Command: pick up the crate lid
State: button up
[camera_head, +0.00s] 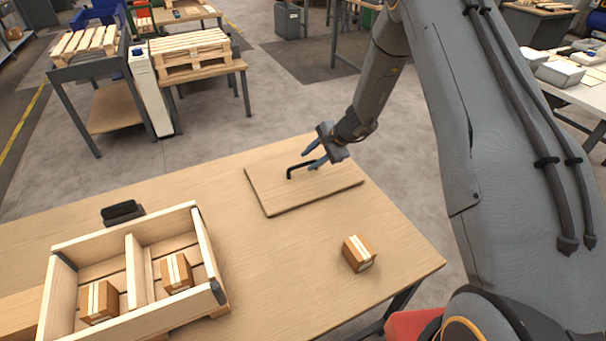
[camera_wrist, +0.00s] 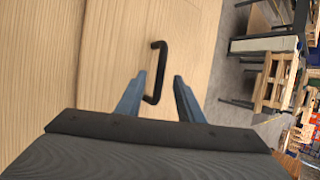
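The crate lid (camera_head: 283,187) is a flat wooden panel lying on the table, with a black bar handle (camera_head: 300,168) on top. In the wrist view the lid (camera_wrist: 120,70) lies under my gripper, and the handle (camera_wrist: 157,72) shows just ahead of the fingertips, nearer the left finger. My gripper (camera_head: 312,160) is over the lid, close to the handle. In the wrist view my gripper (camera_wrist: 160,77) is open, its two blue fingers apart with nothing held. Whether a finger touches the handle I cannot tell.
A two-compartment wooden crate (camera_head: 136,258) with a small carton (camera_head: 98,302) and another carton (camera_head: 176,272) stands on the table (camera_head: 265,280) at left. A loose carton (camera_head: 358,253) lies front right of the lid. A black object (camera_head: 122,211) sits behind the crate.

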aim_at(304, 164)
jog(key=shift+p+x, duration=0.6)
jog(key=shift+x, duration=1.3)
jog(key=shift+w, duration=0.1)
grip_shut()
